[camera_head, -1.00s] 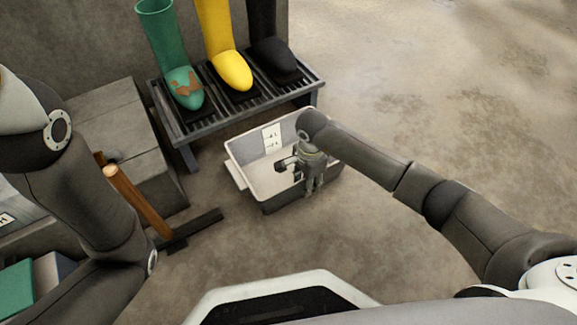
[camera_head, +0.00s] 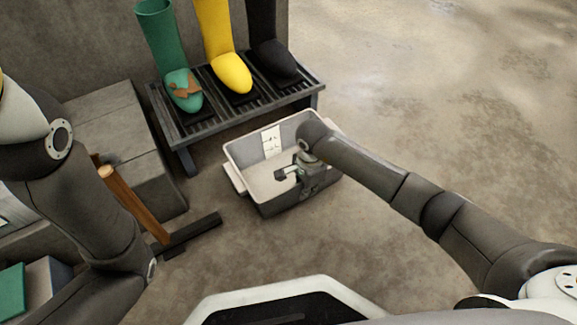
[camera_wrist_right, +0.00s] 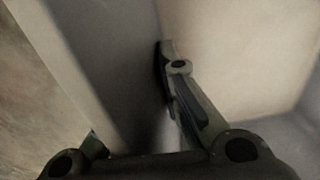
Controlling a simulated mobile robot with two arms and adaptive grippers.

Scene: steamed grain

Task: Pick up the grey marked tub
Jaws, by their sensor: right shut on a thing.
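The grey tub (camera_head: 277,204) stands on the floor in the middle of the head view, with a pale inside and a white label with dark marks (camera_head: 271,140) on its far inner wall. My right gripper (camera_head: 299,178) is at the tub's near right side, shut on its wall. In the right wrist view the tub wall (camera_wrist_right: 108,60) runs between the fingers, one inside the tub and one mostly hidden outside. The tub looks empty apart from the finger.
A slatted rack (camera_head: 225,117) with green (camera_head: 180,88), yellow (camera_head: 233,72) and black boots (camera_head: 277,62) stands just behind the tub. A grey block (camera_head: 120,130) and a wooden-handled tool (camera_head: 140,207) are at the left. The floor at the right is open.

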